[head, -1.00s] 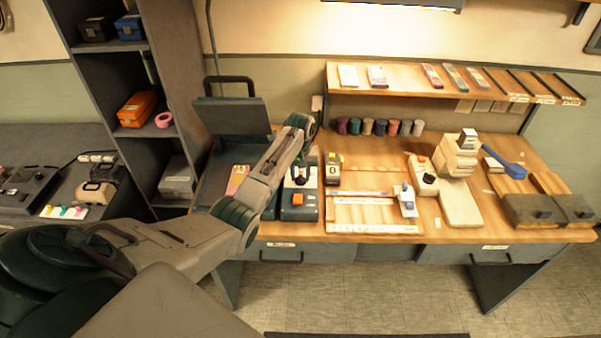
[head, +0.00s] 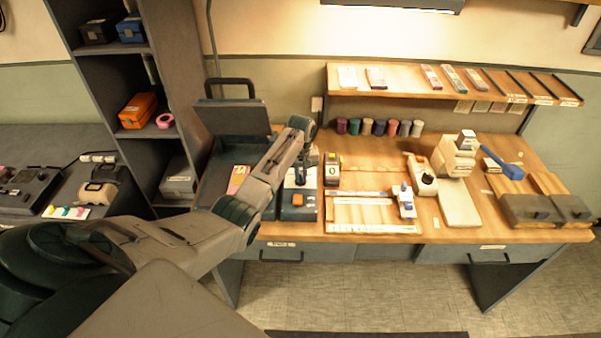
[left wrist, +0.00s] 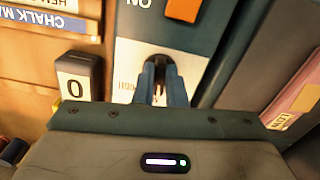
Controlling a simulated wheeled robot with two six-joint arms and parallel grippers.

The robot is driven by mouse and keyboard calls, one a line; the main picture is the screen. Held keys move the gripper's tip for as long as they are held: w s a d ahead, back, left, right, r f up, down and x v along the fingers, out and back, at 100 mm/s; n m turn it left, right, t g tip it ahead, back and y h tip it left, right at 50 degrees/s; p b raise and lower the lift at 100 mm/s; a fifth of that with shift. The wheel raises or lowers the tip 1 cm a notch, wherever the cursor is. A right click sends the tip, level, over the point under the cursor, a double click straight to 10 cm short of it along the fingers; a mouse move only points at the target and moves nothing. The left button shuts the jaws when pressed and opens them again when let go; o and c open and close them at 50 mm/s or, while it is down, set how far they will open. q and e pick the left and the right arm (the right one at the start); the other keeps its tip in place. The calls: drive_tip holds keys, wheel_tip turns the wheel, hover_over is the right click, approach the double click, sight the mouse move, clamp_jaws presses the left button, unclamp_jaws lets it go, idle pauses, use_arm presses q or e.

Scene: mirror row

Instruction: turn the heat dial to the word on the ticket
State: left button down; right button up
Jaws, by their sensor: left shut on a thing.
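The heat dial is on a small device (head: 299,213) with a white face and an orange switch. The dial's dark knob (left wrist: 160,66) shows between the fingers in the left wrist view. My left gripper (head: 300,172) is over the device, its fingers (left wrist: 160,84) shut on the dial. The fingers hide most of the dial and its scale, so I cannot read its setting. A pink ticket (head: 237,180) lies left of the device; in the left wrist view the ticket (left wrist: 300,98) bears a small word, upside down, that looks like LOW. My right gripper is out of view.
A block marked 0 (head: 333,170) stands close right of the device. A dark press with a raised lid (head: 232,117) stands behind the ticket. Rulers (head: 372,229), a white-and-blue tool (head: 405,203) and a stamp machine (head: 457,160) are further right.

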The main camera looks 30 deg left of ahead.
use_arm(q)
drive_tip(key=n+p, duration=0.2)
drive_tip(key=n, duration=0.1)
drive_tip(key=shift+w+r, duration=0.1)
drive_tip(key=shift+r, duration=0.15)
drive_tip(key=shift+w+d+f+n+p, duration=0.1)
drive_tip(key=shift+n+p, duration=0.45)
drive_tip(key=shift+n, duration=0.5)
drive_tip(key=shift+w+n+p, duration=0.1)
drive_tip(key=shift+n+p, duration=0.45)
drive_tip(key=shift+n, duration=0.5)
drive_tip(key=c, duration=1.5)
unclamp_jaws()
drive_tip(key=shift+s+r+b, duration=0.1)
drive_tip(key=shift+r+b, duration=1.2)
drive_tip(key=shift+r, duration=4.05)
